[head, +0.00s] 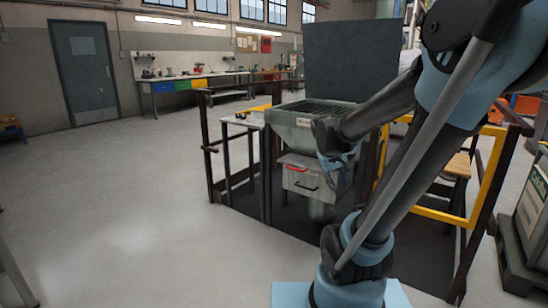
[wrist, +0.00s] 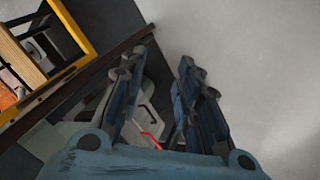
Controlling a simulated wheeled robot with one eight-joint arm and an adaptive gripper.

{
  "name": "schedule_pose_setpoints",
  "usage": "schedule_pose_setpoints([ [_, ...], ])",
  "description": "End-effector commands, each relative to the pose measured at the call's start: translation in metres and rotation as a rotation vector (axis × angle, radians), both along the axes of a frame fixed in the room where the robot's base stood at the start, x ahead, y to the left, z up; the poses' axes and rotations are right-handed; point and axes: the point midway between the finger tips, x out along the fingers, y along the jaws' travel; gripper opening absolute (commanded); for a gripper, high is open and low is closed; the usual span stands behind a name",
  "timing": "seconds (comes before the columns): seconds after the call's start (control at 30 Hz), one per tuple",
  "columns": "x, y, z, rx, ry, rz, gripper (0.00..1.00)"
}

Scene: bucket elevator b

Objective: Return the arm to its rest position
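My arm reaches across the right half of the head view, bent at the elbow. My gripper (head: 336,164) is in front of the grey machine (head: 290,131), at its right side in the picture. In the wrist view my gripper (wrist: 160,85) has its two blue-grey fingers apart, with nothing held between them. A red handle (wrist: 151,140) shows beyond and between the fingers. In the head view the red handle (head: 298,169) is on the pale box under the machine's grated top. My forearm and gripper hide part of the machine's right side.
A dark upright panel (head: 350,62) stands behind the machine. Dark railing posts (head: 208,150) and a yellow frame (head: 484,180) flank it. A pallet with a box (head: 534,215) is at the far right. Open floor (head: 110,200) lies to the left, with a workbench (head: 215,80) beyond.

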Motion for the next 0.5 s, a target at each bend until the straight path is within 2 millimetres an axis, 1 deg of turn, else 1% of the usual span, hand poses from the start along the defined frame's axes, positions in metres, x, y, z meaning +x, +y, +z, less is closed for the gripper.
schedule_pose_setpoints([
  [0.03, -0.014, 0.0, -0.003, 0.02, 0.006, -0.012, 0.31],
  [0.1, -0.031, 0.001, -0.007, 0.053, 0.017, -0.028, 0.31],
  [0.27, -0.069, 0.007, -0.018, 0.127, 0.036, -0.061, 0.31],
  [0.5, -0.121, 0.02, -0.038, 0.238, 0.066, -0.109, 0.31],
])
